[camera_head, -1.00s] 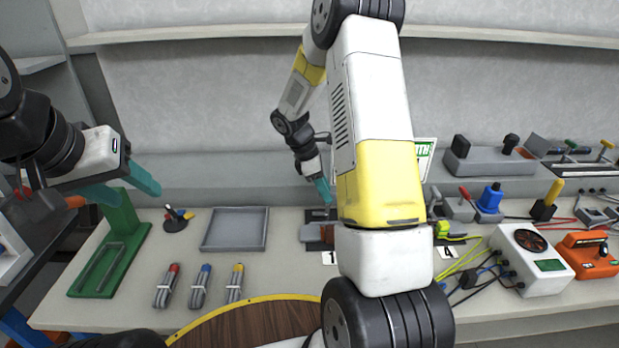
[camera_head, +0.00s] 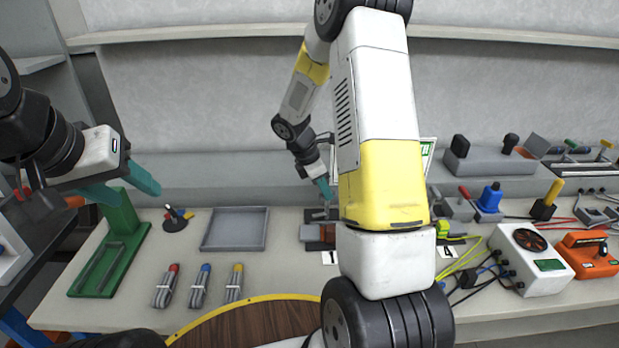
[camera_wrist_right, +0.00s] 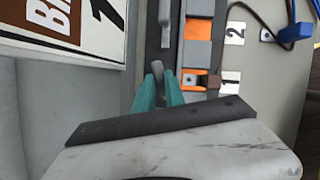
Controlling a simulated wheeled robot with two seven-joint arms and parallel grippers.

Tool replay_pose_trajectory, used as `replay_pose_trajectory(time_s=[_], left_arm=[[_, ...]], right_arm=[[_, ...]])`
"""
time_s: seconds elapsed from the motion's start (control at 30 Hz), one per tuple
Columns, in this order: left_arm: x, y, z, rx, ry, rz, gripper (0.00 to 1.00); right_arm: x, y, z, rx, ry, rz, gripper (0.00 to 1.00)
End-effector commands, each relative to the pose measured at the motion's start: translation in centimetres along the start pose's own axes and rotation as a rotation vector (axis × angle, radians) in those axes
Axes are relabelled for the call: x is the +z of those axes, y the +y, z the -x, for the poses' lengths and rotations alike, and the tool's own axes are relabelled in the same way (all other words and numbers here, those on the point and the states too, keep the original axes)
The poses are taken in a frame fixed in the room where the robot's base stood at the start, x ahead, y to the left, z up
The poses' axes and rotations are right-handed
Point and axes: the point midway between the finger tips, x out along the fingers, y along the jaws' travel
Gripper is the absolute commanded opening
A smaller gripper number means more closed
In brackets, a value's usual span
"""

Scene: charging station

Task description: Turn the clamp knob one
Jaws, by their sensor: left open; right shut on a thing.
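A second grey knob (camera_wrist_right: 165,14) sits farther up the same dark rail, near the label 2 (camera_wrist_right: 235,34). An orange and grey block (camera_wrist_right: 197,52) lies beside the rail. My right arm hides part of the fixture in the head view. My left gripper (camera_head: 128,186) is open and empty above the green stand (camera_head: 122,217).
A grey tray (camera_head: 235,229) and several marker-like bundles (camera_head: 199,287) lie on the bench's left. A white fan box (camera_head: 530,259) and an orange box (camera_head: 588,254) stand at the right with loose cables. A round wooden top (camera_head: 260,325) is in front.

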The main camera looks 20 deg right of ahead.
Motion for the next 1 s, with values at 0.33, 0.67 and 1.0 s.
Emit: replay_pose_trajectory(time_s=[0.33, 0.67, 1.0], left_arm=[[0.0, 0.0, 0.0, 0.0, 0.0, 0.0, 0.5], [0.0, 0.0, 0.0, 0.0, 0.0, 0.0, 0.5], [0.0, 0.0, 0.0, 0.0, 0.0, 0.0, 0.5]], right_arm=[[0.08, -0.39, 0.03, 0.126, 0.0, 0.304, 0.0], [0.26, -0.66, -0.03, 0.246, 0.0, 0.592, 0.0], [0.47, -0.85, -0.15, 0.367, 0.0, 0.883, 0.0]])
